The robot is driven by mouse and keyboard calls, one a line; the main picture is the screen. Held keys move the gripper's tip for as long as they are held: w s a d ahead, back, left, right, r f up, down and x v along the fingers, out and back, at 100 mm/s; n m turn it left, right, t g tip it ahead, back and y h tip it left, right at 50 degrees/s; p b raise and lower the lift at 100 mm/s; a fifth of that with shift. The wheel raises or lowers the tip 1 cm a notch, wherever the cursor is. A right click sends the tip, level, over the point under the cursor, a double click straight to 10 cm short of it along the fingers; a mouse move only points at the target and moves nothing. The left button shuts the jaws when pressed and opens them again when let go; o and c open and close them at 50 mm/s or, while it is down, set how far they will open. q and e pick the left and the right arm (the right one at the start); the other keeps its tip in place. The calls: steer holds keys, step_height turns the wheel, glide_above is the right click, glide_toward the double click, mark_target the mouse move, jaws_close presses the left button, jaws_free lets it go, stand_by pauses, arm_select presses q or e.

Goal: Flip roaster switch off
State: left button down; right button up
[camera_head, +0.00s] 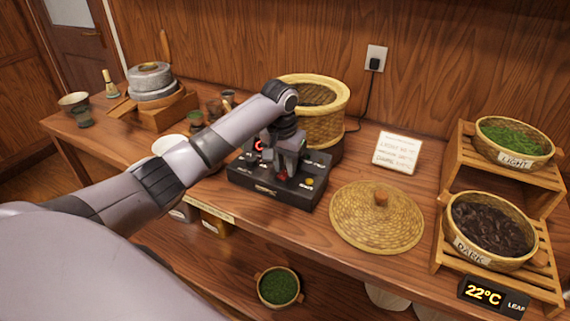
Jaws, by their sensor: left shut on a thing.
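The roaster is a black control box (307,200) on the counter, with a round woven basket (330,122) standing behind it. Its front panel has a glowing red ring, a yellow knob (309,181) and small pale markings. My left gripper (283,176) points down onto the middle of this panel. Its jaws are shut on the roaster switch, a small red part that shows between the fingertips. The fingers hide most of the switch, so I cannot tell which way it is set. My right gripper is not in view.
A woven lid (377,222) lies right of the roaster, and a note card (396,152) stands behind it. A wooden rack at right holds the LIGHT basket (513,142) and the DARK basket (490,228). A stone mill (151,84) stands at left.

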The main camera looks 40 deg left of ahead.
mark_target(283, 174)
arm_select(q)
steer(key=c, duration=0.9)
jaws_free()
steer(key=shift+s+r, duration=0.25)
steer(key=shift+r, duration=1.55)
steer(key=shift+s+r, duration=0.2)
steer(key=shift+r, duration=1.6)
steer(key=shift+s+f, duration=0.1)
